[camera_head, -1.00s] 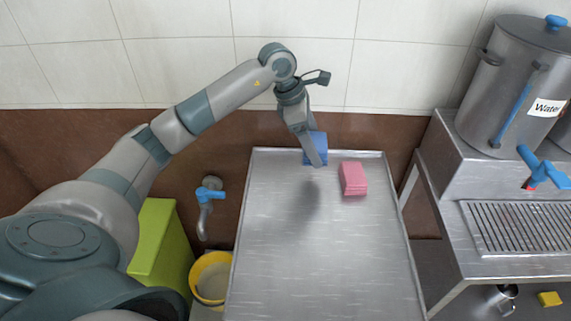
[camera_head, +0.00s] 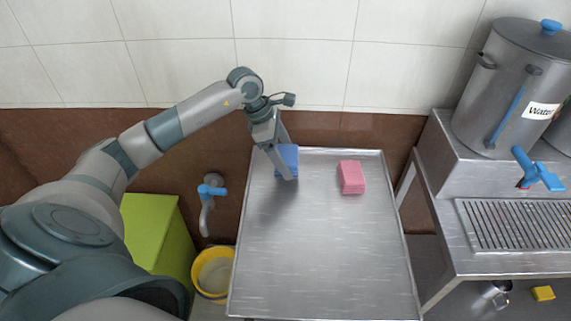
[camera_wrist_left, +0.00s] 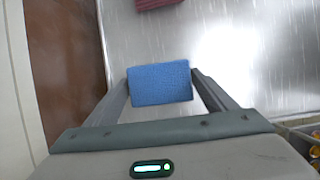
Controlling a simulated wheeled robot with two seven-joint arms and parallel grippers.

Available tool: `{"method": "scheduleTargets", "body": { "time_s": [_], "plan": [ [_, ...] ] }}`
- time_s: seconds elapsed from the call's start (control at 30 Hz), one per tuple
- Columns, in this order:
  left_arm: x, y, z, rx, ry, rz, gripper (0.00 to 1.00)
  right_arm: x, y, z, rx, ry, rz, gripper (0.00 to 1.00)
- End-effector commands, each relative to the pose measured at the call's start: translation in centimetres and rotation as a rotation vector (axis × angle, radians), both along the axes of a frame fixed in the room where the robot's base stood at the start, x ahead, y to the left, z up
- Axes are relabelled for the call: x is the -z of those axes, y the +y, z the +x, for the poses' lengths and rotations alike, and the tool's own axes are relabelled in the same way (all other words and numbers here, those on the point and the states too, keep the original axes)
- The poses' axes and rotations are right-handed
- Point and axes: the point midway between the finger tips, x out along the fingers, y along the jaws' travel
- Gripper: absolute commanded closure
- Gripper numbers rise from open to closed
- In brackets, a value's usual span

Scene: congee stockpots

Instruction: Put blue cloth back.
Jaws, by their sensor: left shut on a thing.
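The blue cloth (camera_head: 287,158) is a folded block over the far left corner of the steel table (camera_head: 322,250). My left gripper (camera_head: 291,174) is shut on it. In the left wrist view the blue cloth (camera_wrist_left: 160,84) sits between the two fingers (camera_wrist_left: 161,88), with the metal table top behind it. The gripper partly hides the cloth in the head view, and I cannot tell whether the cloth touches the table. A pink cloth (camera_head: 351,177) lies folded on the table to the right of the blue one. My right gripper is not in view.
A wall tap (camera_head: 208,192), a green box (camera_head: 157,238) and a yellow bucket (camera_head: 213,272) are left of the table. A stand with a pot labelled water (camera_head: 506,85) and a drain grate (camera_head: 518,232) is on the right. The table's middle and front are clear.

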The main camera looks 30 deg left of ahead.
Motion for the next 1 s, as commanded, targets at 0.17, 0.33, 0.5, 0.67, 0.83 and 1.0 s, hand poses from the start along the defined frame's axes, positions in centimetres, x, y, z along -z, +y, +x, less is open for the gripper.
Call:
{"method": "scheduleTargets", "body": {
  "time_s": [0.17,0.33,0.5,0.67,0.83,1.0],
  "plan": [
    [1.8,-0.1,-0.1,-0.001,0.005,-0.002,0.47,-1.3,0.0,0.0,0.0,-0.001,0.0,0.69],
    [3.4,0.0,-0.1,0.0,0.002,-0.001,0.47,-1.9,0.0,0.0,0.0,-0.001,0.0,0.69],
    [3.7,0.0,0.0,0.0,0.0,0.0,0.47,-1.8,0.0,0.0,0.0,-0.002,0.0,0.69],
    [3.8,0.0,0.0,0.0,0.001,0.001,0.47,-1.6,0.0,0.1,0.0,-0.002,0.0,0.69],
    [3.9,0.0,0.0,0.0,0.001,0.0,0.06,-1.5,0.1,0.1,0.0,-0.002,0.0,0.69],
    [3.9,0.0,0.0,0.0,0.001,0.0,0.04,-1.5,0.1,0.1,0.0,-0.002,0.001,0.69]
  ]
}}
